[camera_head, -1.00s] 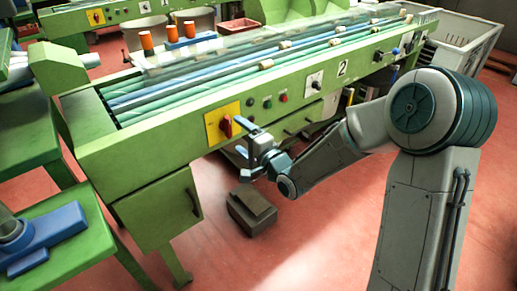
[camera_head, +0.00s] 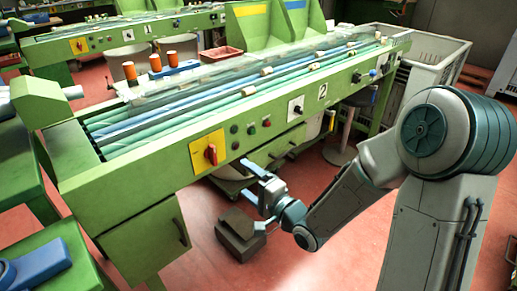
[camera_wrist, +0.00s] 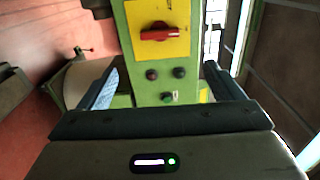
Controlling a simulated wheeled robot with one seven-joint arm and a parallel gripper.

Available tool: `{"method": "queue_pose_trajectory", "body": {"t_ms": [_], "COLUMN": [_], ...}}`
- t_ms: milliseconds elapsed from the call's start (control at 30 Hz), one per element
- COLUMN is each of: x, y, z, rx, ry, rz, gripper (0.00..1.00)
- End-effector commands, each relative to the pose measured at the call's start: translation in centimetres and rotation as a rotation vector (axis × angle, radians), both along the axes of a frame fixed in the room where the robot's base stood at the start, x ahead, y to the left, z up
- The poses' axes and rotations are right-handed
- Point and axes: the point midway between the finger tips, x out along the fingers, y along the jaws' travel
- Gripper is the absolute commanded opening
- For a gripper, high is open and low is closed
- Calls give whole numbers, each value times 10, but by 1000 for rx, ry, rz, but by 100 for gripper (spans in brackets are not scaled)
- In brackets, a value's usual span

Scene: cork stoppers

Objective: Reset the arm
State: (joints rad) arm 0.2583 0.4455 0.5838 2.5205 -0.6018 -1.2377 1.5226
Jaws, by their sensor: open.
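My gripper (camera_head: 256,184) is open and empty in front of the green machine (camera_head: 150,185), to the lower right of its red rotary switch (camera_head: 211,154) on a yellow plate. In the wrist view the gripper (camera_wrist: 160,88) shows its two fingers spread at left and right. The red switch (camera_wrist: 162,33) with its yellow plate lies beyond them, and its handle lies roughly level in that picture. The gripper and the switch are apart.
Small buttons (camera_head: 251,130) sit right of the switch. A dark box (camera_head: 240,234) stands on the red floor below my gripper. Orange spools (camera_head: 155,62) stand on the machine's far side. A grey crate (camera_head: 440,65) is at the back right. Open floor (camera_head: 335,265) lies around my arm.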

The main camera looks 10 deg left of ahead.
Motion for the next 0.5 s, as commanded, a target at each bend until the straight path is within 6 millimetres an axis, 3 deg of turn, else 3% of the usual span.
{"method": "queue_pose_trajectory", "body": {"t_ms": [133,267,500], "x": [2,9,19], "y": [-2,-14,-77], "z": [3,12,42], "rx": [-38,-213,-744], "ry": [-7,-34,-58], "rz": [-9,-48,-147], "gripper": [87,87,87]}}
